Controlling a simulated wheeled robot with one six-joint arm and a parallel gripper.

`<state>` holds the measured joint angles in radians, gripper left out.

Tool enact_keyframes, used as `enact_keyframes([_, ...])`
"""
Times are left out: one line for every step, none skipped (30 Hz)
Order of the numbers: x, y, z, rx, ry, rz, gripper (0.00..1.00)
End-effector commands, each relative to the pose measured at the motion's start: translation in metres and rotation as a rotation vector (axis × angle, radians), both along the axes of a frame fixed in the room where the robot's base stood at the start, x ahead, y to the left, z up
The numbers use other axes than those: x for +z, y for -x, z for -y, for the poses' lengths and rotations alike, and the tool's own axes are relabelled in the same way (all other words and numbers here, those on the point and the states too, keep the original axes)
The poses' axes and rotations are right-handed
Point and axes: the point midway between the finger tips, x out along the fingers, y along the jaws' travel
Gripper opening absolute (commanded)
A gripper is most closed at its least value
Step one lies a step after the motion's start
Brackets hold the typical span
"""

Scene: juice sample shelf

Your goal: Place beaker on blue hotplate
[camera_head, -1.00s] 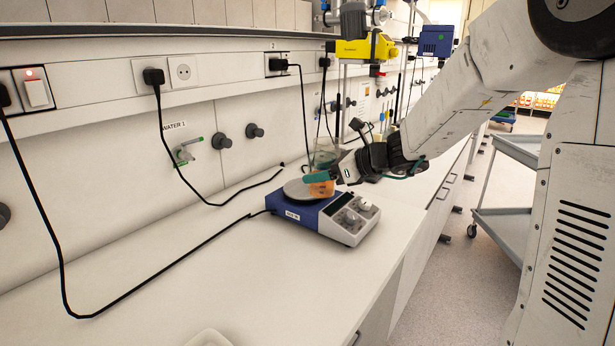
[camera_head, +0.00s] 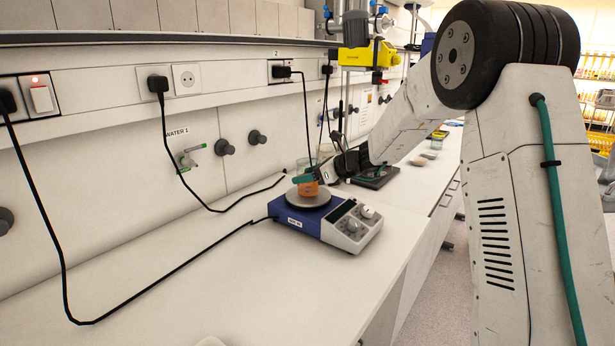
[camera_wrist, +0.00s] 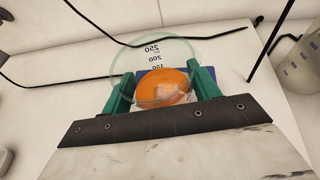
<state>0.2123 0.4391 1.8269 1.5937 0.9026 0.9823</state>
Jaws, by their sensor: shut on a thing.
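The beaker (camera_head: 308,188) is clear glass with orange liquid in its lower part. It stands upright over the round grey plate of the blue hotplate (camera_head: 296,218) in the head view. I cannot tell whether its base touches the plate. My gripper (camera_head: 304,179) is shut on the beaker, coming from the right and behind. In the wrist view, the green fingers of my gripper (camera_wrist: 163,85) lie on both sides of the beaker (camera_wrist: 163,92), whose graduation marks show. Little of the blue hotplate (camera_wrist: 148,73) shows behind it there.
Another glass vessel (camera_wrist: 301,62) stands close by at the right of the wrist view. A dark flat device (camera_head: 376,179) sits on the bench behind the hotplate. Black cables (camera_head: 165,290) run along the bench and wall.

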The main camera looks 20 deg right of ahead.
Motion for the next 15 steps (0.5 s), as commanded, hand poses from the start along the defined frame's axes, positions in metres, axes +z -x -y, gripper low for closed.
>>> enact_keyframes([-0.0029, -0.0001, -0.0001, 0.0, -0.001, 0.001, 0.31])
enact_keyframes([-0.0032, 0.0, -0.0001, 0.0, 0.0, 0.001, 0.31])
enact_keyframes([-0.0029, 0.0, -0.0002, 0.001, 0.001, 0.002, 0.31])
enact_keyframes([-0.0026, 0.0, -0.0001, 0.001, 0.001, 0.002, 0.31])
enact_keyframes([-0.0025, 0.0, -0.0001, 0.001, 0.001, 0.002, 0.31])
enact_keyframes([-0.0025, 0.0, -0.0001, 0.001, 0.001, 0.002, 0.31])
enact_keyframes([-0.0026, 0.0001, -0.0001, 0.001, 0.001, 0.002, 0.31])
enact_keyframes([-0.0029, 0.0001, -0.0001, 0.001, 0.001, 0.002, 0.31])
enact_keyframes([-0.0038, 0.0001, 0.0, 0.001, 0.001, 0.002, 0.31])
enact_keyframes([-0.0046, 0.0001, 0.0, 0.0, 0.0, 0.001, 0.31])
enact_keyframes([-0.0056, 0.0002, 0.0, 0.0, 0.0, 0.001, 0.31])
enact_keyframes([-0.0062, 0.0003, 0.0001, 0.0, 0.001, 0.001, 0.66])
enact_keyframes([-0.0059, 0.0004, 0.0001, 0.001, 0.001, 0.001, 0.75])
enact_keyframes([-0.0059, 0.0004, 0.0001, 0.0, 0.001, 0.001, 0.82])
enact_keyframes([-0.0059, 0.0004, 0.0001, 0.0, 0.001, 0.001, 0.82])
